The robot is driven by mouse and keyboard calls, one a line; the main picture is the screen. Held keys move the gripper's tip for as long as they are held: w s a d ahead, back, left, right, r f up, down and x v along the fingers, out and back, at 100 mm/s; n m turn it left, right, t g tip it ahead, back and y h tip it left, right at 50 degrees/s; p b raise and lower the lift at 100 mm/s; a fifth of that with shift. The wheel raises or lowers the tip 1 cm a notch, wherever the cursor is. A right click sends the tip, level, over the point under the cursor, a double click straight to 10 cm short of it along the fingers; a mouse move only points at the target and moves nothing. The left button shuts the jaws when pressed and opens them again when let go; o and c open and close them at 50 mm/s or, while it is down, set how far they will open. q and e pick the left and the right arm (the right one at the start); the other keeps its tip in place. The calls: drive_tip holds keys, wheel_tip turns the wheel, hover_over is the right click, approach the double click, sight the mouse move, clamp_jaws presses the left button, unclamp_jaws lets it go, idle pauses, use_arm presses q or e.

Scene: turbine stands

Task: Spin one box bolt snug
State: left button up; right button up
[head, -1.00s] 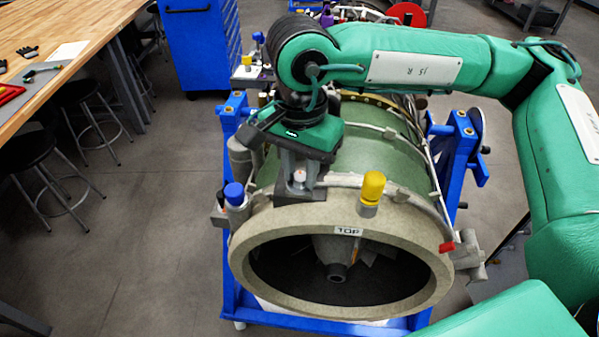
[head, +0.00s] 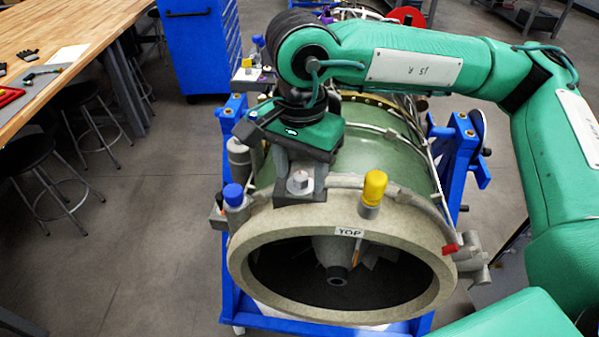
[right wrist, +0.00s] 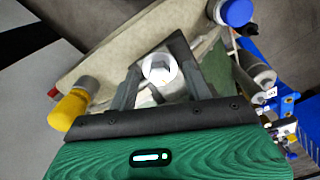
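A pale hex bolt (head: 299,180) stands on a grey box (head: 318,190) fixed at the top of the casing's front ring (head: 345,215). My right gripper (head: 300,172) points down over this box, its fingers on either side of the bolt. In the right wrist view the bolt head (right wrist: 160,68) shows between the two grey fingers (right wrist: 158,75), which look spread apart around it. Whether a finger touches the bolt is hard to tell. My left gripper is out of view.
A blue-capped fitting (head: 234,195) stands left of the box and a yellow-capped one (head: 374,187) to its right. A blue stand (head: 455,150) carries the green casing (head: 375,160). A wooden bench (head: 60,40) and stools are at left.

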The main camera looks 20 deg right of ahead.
sight(300, 176)
drive_tip(key=shift+o, duration=0.8)
drive_tip(key=shift+r, duration=0.1)
drive_tip(key=shift+r+p, duration=0.85)
drive_tip(key=shift+r, duration=1.55)
